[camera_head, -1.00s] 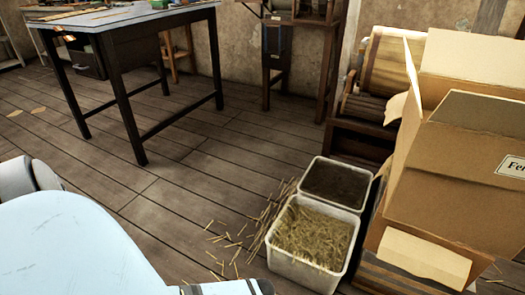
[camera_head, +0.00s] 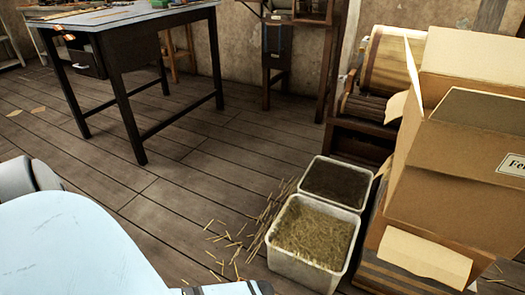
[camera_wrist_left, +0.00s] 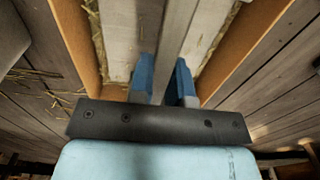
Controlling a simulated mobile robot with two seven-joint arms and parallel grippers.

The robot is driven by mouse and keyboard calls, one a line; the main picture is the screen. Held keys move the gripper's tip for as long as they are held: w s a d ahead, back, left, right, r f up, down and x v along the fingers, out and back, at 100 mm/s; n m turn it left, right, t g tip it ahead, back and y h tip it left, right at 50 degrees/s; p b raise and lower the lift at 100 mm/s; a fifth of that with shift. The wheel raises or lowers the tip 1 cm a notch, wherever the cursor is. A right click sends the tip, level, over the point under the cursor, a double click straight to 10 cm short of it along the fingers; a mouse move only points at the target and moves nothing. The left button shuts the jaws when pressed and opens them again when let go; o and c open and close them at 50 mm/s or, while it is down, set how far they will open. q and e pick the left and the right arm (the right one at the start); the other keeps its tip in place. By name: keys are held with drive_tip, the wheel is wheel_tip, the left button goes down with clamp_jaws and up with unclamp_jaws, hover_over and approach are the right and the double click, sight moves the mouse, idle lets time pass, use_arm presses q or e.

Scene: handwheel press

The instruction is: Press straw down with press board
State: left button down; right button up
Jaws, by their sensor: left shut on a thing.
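In the left wrist view my left gripper (camera_wrist_left: 163,78) has its blue fingers shut on an upright grey bar (camera_wrist_left: 174,45). The bar stands in front of a pale plank board (camera_wrist_left: 119,40), which looks like the press board. The board lies between two orange-brown wooden walls. Thin strips of straw (camera_wrist_left: 217,38) show along the board's edges; any straw under it is hidden. My right gripper is in neither view. In the head view my left gripper is not seen.
In the head view a white bin of straw (camera_head: 312,278) stands before a dark-filled bin (camera_head: 338,184). Cardboard boxes (camera_head: 455,185) are at right, a dark-legged table (camera_head: 122,95) at upper left. Loose straw lies on the plank floor, which is mostly clear in the middle.

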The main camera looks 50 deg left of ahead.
use_arm(q)
drive_tip(key=shift+f, duration=1.1)
idle(0.4)
